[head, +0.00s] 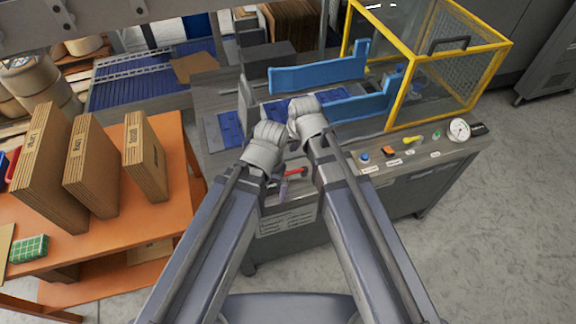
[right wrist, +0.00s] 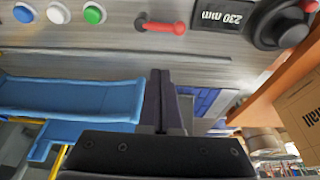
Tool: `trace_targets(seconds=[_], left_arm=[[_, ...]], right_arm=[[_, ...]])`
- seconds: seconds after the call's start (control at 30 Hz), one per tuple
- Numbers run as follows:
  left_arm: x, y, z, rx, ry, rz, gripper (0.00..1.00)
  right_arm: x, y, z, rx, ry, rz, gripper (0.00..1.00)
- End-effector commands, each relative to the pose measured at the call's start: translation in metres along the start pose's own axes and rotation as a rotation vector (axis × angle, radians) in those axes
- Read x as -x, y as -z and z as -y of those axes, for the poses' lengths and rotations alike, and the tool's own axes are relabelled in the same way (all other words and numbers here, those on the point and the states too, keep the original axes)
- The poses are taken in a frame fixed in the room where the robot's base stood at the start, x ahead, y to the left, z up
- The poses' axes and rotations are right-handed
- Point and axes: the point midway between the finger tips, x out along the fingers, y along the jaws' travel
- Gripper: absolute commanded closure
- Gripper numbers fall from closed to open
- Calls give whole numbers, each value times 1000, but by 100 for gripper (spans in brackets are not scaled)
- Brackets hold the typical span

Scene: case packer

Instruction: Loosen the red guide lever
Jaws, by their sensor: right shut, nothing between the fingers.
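The red guide lever (head: 294,172) shows on the machine's near side, between my two forearms in the head view. In the right wrist view the red lever (right wrist: 165,27) lies near the top of the picture, on a grey panel beside a black plate marked 230 mm (right wrist: 211,17). My right gripper (right wrist: 164,75) is shut and empty, its fingertips apart from the lever in the picture. In the head view, my left gripper (head: 264,147) is beside the right one; its fingers are hidden by its own wrist.
Blue guide rails (head: 318,74) and a yellow-framed guard (head: 390,115) stand beyond my grippers. A dark knob (right wrist: 280,25) is next to the plate. Several buttons and a gauge (head: 459,130) are at right. An orange table (head: 180,215) with cartons stands at left.

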Motion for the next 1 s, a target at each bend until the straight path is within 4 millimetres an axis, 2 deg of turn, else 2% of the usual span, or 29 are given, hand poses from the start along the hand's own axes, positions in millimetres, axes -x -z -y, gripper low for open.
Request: trace_targets(seconds=[0.03,0.17,0.63,0.77,1.0], left_arm=[[0,0,0,0,0,0,0],[0,0,0,0,0,0,0],[-3,0,0,0,0,0,0],[-11,1,-1,0,0,0,0],[-38,2,-4,0,0,0,0]], right_arm=[[-1,6,8,14,5,-11,100],[-2,12,17,29,10,-27,100],[-5,12,17,29,10,-28,100],[-14,11,17,29,10,-27,100],[-43,12,18,29,10,-27,100]])
